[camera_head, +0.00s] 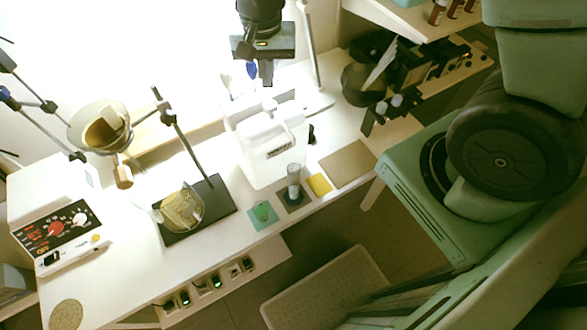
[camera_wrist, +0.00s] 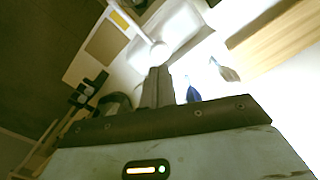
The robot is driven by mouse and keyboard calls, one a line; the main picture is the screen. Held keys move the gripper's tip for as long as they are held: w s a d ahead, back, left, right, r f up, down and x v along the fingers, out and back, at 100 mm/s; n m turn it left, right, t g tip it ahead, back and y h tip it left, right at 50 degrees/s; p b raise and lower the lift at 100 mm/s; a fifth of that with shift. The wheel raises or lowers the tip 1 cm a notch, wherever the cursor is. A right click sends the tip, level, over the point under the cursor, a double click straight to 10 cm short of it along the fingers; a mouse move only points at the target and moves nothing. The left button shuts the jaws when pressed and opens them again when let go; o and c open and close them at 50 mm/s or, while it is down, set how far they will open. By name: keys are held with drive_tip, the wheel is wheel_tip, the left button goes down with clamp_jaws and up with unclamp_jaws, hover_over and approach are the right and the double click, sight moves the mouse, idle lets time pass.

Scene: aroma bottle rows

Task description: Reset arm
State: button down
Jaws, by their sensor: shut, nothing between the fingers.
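My gripper (camera_head: 267,73) hangs at the top middle of the head view, pointing down over the back of the white table (camera_head: 120,250). Its fingers are shut together with nothing between them. It appears above and behind the white jug (camera_head: 265,150), apart from it. In the wrist view my gripper (camera_wrist: 158,80) shows as two dark fingers side by side, with part of the white jug (camera_wrist: 178,25) beyond them. Blue and grey small items (camera_wrist: 193,94) show right of the fingers.
A stand with a glass vessel (camera_head: 182,210) is left of the jug. A small glass (camera_head: 293,182) and coloured mats (camera_head: 319,184) line the front edge. A dark rack (camera_head: 400,80) is at the right. Brown bottles (camera_head: 437,13) stand on a shelf at upper right.

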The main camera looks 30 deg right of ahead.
wheel_tip(320, 180, up, 2)
drive_tip(key=shift+r+p, duration=0.1)
drive_tip(key=shift+p, duration=0.5)
drive_tip(key=s+a+n+b, duration=0.3)
drive_tip(key=s+n+b, duration=0.2)
drive_tip(key=s, duration=0.5)
drive_tip(key=s+a+n+b, duration=0.3)
drive_tip(key=s+n+b, duration=0.2)
drive_tip(key=s+n, duration=0.3)
drive_tip(key=shift+s+a+f+n+y+b, duration=0.15)
drive_tip(key=shift+s+f+n+y+b, duration=0.2)
drive_tip(key=shift+s, duration=0.7)
